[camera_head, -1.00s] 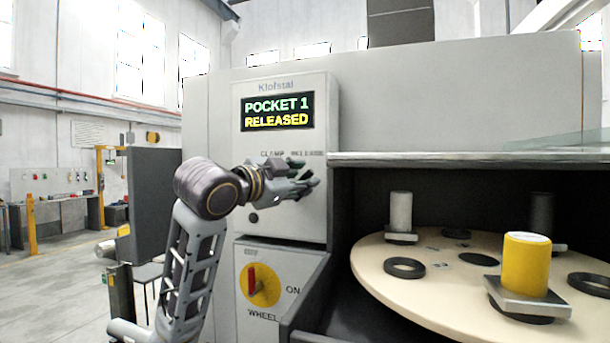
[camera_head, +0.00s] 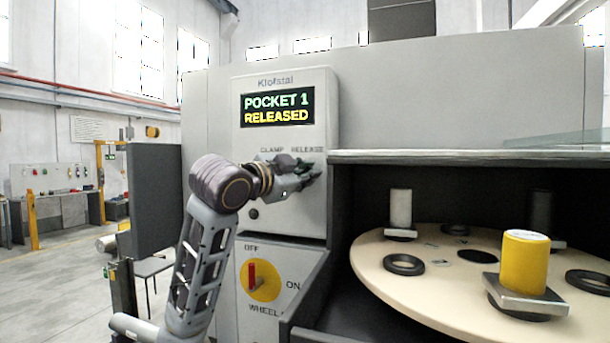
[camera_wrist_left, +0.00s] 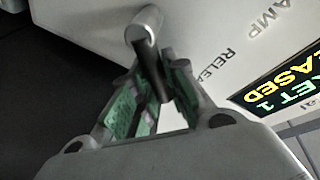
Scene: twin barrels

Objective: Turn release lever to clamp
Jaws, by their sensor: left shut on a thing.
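The release lever (camera_wrist_left: 146,55) shows in the left wrist view as a grey rounded knob with a dark bar between my gripper's green-padded fingers. My left gripper (camera_head: 303,172) is at the panel under the words CLAMP and RELEASE, on the RELEASE side, and hides the lever in the head view. In the left wrist view my left gripper (camera_wrist_left: 155,95) is shut on the lever. The display (camera_head: 278,107) reads POCKET 1 RELEASED; it also shows in part in the left wrist view (camera_wrist_left: 285,90). My right gripper is not in view.
Below is a yellow wheel switch (camera_head: 265,281) with a red handle pointing near OFF. On the right, a round table (camera_head: 385,282) carries a yellow cylinder (camera_head: 525,262), a pale cylinder (camera_head: 401,208) and dark rings. A shelf edge (camera_head: 470,157) juts out right of the panel.

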